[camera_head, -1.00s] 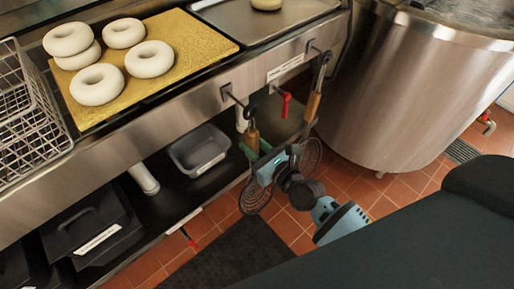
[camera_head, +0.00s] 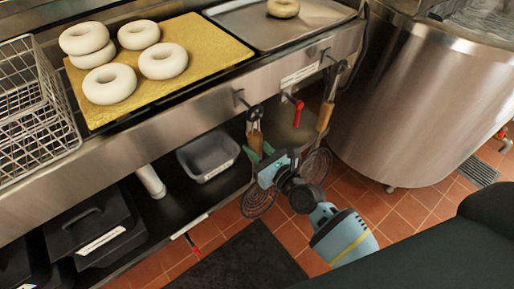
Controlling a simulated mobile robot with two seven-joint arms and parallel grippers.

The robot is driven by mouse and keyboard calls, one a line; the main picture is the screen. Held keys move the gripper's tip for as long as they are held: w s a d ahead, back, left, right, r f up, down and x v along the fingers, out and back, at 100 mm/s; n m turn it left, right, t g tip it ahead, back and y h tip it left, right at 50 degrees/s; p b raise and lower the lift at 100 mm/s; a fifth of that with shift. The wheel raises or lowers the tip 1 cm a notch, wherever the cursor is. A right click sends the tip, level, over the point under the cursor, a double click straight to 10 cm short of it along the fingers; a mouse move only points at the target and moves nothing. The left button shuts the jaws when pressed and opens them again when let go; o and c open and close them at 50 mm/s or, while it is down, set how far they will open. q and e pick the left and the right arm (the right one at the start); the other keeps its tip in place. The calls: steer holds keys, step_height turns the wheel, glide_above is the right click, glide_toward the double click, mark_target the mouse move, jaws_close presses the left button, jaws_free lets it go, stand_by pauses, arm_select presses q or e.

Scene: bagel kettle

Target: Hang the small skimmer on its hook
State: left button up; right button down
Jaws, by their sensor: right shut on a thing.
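The small skimmer has a wooden handle (camera_head: 255,139) with a dark top end and a round wire head (camera_head: 259,201) hanging below. My right gripper (camera_head: 259,154) is shut on it near the lower handle and holds it roughly upright, head down. A dark hook (camera_head: 239,96) sticks out from the steel counter front, just up and left of the skimmer's top end. I cannot tell whether the two touch. My gripper hides part of the skimmer's shaft. My left gripper is out of view.
A second skimmer (camera_head: 325,117) hangs at a hook to the right, its wire head close behind my gripper. A red valve handle (camera_head: 298,103) sits between. The steel kettle (camera_head: 415,95) stands right. A grey tub (camera_head: 208,156) is on the lower shelf.

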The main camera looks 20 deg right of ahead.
stand_by(0.3)
steer(key=c, duration=1.1)
jaws_free()
steer(key=shift+o, duration=0.2)
steer(key=shift+s+d, duration=0.2)
steer(key=shift+s, duration=0.35)
steer(key=v, duration=0.6)
steer(key=shift+s, duration=0.3)
steer(key=shift+d+r, duration=0.1)
steer(key=shift+d, duration=0.05)
